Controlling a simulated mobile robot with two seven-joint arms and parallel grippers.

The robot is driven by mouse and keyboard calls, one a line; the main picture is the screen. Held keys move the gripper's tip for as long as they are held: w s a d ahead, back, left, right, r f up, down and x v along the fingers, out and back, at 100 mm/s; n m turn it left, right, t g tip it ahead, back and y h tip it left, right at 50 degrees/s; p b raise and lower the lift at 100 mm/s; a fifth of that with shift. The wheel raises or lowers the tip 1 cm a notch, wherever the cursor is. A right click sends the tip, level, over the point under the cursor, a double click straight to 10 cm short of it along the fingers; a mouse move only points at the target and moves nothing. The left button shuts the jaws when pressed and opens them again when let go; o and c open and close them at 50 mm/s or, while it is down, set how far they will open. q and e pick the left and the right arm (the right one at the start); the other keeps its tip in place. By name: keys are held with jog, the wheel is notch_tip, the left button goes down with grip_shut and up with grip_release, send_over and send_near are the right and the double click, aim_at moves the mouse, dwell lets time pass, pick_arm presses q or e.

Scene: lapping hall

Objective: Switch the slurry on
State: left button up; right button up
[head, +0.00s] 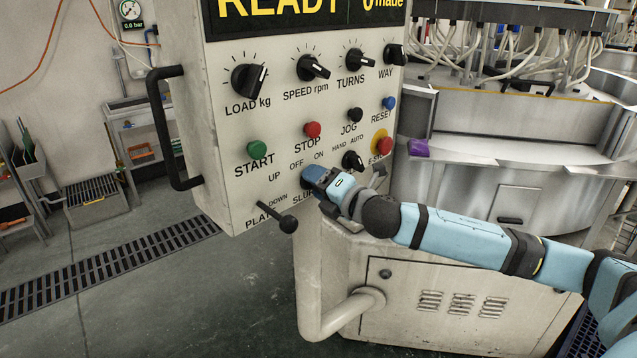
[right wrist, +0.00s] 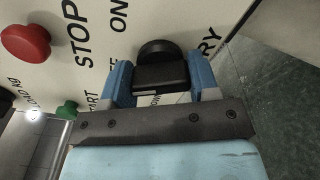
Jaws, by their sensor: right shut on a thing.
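The slurry switch, a black rotary knob (head: 306,184), is on the lower part of the control panel (head: 220,150), under the OFF and ON labels. It is mostly hidden by my gripper in the head view. My right gripper (head: 317,181) reaches it from the right, its blue fingers shut on the knob. In the right wrist view, the knob (right wrist: 160,53) sits between the two fingers of my gripper (right wrist: 162,80). Whether it points to OFF or ON I cannot tell. My left gripper is not in view.
The black platen lever (head: 288,223) sticks out at lower left of the knob. The HAND/AUTO knob (head: 353,160) and red emergency stop (head: 384,145) are close at right. A red STOP button (head: 312,130) is above. A black handle (head: 165,125) is at the panel's left edge.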

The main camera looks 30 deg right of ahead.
jog(key=m+p, duration=0.1)
jog(key=m, duration=0.3)
jog(key=shift+m+p, duration=0.35)
jog(key=shift+m, duration=0.05)
jog(key=m+p, duration=0.1)
jog(key=m, duration=0.2)
jog(key=shift+p, duration=0.35)
jog(key=shift+f+m+p, duration=0.1)
jog(key=shift+m+p, duration=0.75)
jog(key=shift+m, duration=1.05)
jog(key=o, duration=0.9)
jog(key=s, duration=0.4)
jog(key=s+d+b, duration=0.1)
jog(key=s, duration=0.4)
jog(key=s+d+b, duration=0.1)
jog(key=s, duration=0.3)
jog(key=shift+s+d, duration=0.2)
jog(key=shift+s, duration=0.1)
